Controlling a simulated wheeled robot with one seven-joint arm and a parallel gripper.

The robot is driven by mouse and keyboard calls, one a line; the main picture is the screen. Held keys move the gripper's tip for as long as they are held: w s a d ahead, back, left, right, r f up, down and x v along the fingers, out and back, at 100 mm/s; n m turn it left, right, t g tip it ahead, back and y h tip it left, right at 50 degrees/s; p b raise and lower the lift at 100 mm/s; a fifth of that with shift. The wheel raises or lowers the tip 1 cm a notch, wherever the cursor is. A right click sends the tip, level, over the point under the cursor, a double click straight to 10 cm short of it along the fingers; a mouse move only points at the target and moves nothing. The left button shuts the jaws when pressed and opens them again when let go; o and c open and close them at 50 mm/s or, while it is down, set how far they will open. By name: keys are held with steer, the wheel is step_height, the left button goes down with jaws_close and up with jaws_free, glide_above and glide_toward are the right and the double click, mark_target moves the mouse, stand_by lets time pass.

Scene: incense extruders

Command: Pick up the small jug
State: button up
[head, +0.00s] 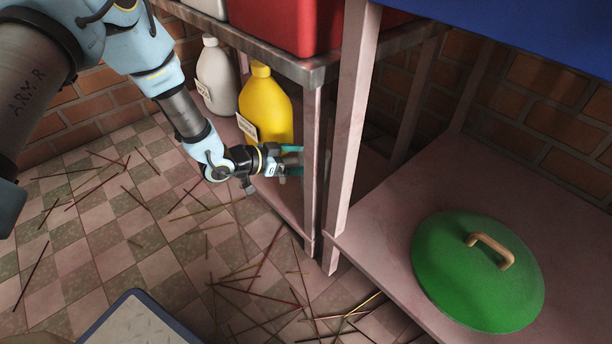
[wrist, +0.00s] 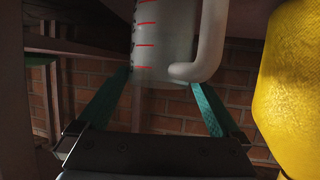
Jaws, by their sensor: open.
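The small jug (wrist: 165,35) shows at the top middle of the wrist view. It is pale and translucent with red measuring marks, and its light handle (wrist: 208,45) is on the right side. Its upper part in the picture is cut off by the frame. My gripper (wrist: 163,82) is open, with one green finger at each side of the jug. Whether either finger touches it I cannot tell. In the head view my gripper (head: 291,162) reaches over the lower shelf, by the front post. The jug cannot be made out in the head view.
A yellow bottle (head: 265,105) stands close beside my gripper; it also fills the right of the wrist view (wrist: 295,90). A white bottle (head: 216,75) stands behind it. Shelf posts (head: 345,130) are close to my fingers. A green lid (head: 470,275) lies on the right shelf.

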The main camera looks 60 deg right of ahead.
steer(key=c, duration=1.5)
steer(key=shift+r, duration=0.1)
steer(key=shift+c, duration=0.2)
